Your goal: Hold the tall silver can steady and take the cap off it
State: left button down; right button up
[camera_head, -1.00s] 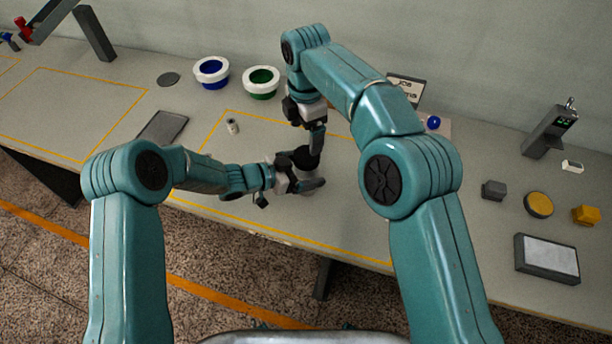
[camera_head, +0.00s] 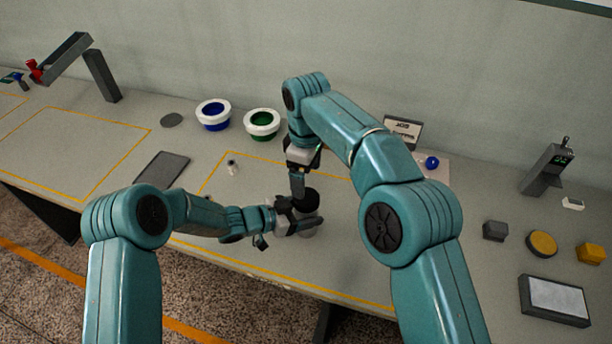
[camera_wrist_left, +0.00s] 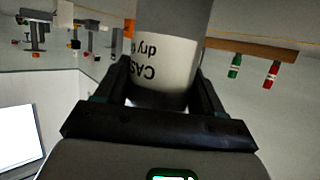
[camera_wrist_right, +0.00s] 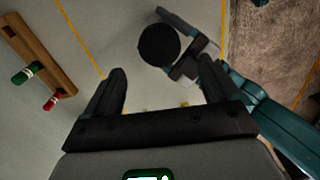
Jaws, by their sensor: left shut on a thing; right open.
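The tall can (camera_wrist_left: 168,62), grey with a white lettered label, stands between the two fingers of my left gripper (camera_wrist_left: 155,92) in the left wrist view. My left gripper (camera_head: 303,222) is shut on it from the left in the head view. The round black cap (camera_head: 309,198) sits on top of the can. It also shows in the right wrist view (camera_wrist_right: 159,45), from above. My right gripper (camera_wrist_right: 160,78) is open and empty, with its fingertips short of the cap in that view. In the head view the right gripper (camera_head: 298,188) points down beside the cap, overlapping its left edge.
Blue-lined (camera_head: 213,115) and green-lined (camera_head: 262,125) white bowls stand at the back. A small bottle (camera_head: 232,167) and a dark flat plate (camera_head: 162,168) are to the left. A wooden bar (camera_wrist_right: 38,50) with green and red items shows in the right wrist view.

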aim_at(306, 217)
jog(key=m, duration=1)
jog(key=shift+m, duration=0.4)
jog(key=m, duration=1)
jog(key=shift+m, duration=0.3)
jog(key=shift+f, duration=0.2)
notch_tip(306, 217, down, 8)
jog(key=shift+r, duration=0.15)
